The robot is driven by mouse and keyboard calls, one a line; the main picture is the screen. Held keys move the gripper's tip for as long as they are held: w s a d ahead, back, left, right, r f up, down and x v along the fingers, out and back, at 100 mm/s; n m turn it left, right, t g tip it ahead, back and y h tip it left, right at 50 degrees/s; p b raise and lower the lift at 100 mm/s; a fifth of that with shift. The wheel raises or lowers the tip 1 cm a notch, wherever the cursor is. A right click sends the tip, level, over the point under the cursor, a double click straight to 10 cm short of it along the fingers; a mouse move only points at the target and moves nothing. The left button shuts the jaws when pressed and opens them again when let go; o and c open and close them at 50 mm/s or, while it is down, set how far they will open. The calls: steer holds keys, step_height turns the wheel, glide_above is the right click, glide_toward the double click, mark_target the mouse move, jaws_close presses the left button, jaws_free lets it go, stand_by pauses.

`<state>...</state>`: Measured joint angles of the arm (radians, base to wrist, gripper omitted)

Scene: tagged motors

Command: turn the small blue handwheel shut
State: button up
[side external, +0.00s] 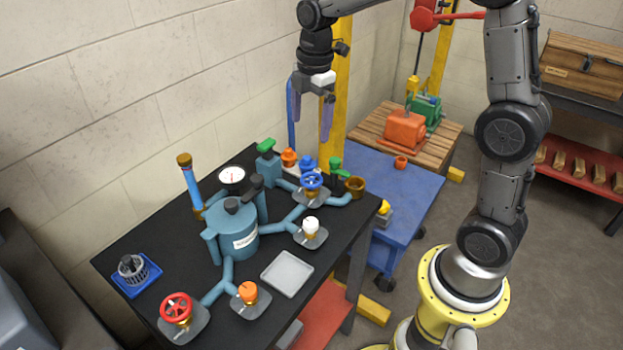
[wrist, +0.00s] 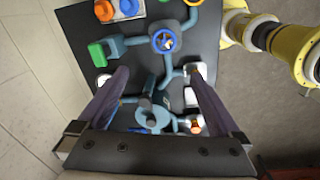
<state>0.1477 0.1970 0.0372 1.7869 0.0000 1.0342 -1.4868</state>
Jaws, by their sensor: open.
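The small blue handwheel (side external: 311,181) sits on a valve at the right part of the black table, on light blue pipework. In the wrist view the blue handwheel (wrist: 164,40) shows from above, beyond and between the fingertips. My gripper (side external: 312,122) is in the air above the back of the table, fingers pointing down, apart from the wheel. Its two fingers also show in the wrist view (wrist: 158,72), spread wide with nothing between them. Whether the valve is open or shut cannot be told.
A red handwheel (side external: 177,307), an orange knob (side external: 247,292) and a white knob (side external: 311,226) stand on other branches. A blue-grey tank (side external: 232,235), gauge (side external: 232,176) and green-topped valve (side external: 266,148) are close by. A grey tray (side external: 287,273) lies at the front.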

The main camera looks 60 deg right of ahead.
mark_target(312, 179)
steer(key=shift+g, duration=0.5)
steer(key=f, duration=1.1)
steer(key=d+f, duration=0.1)
steer(key=f, duration=0.5)
steer(key=shift+w+f, duration=0.2)
steer(key=shift+f, duration=0.1)
steer(key=c, duration=1.3)
steer(key=shift+m, duration=0.3)
steer(key=shift+c, duration=0.2)
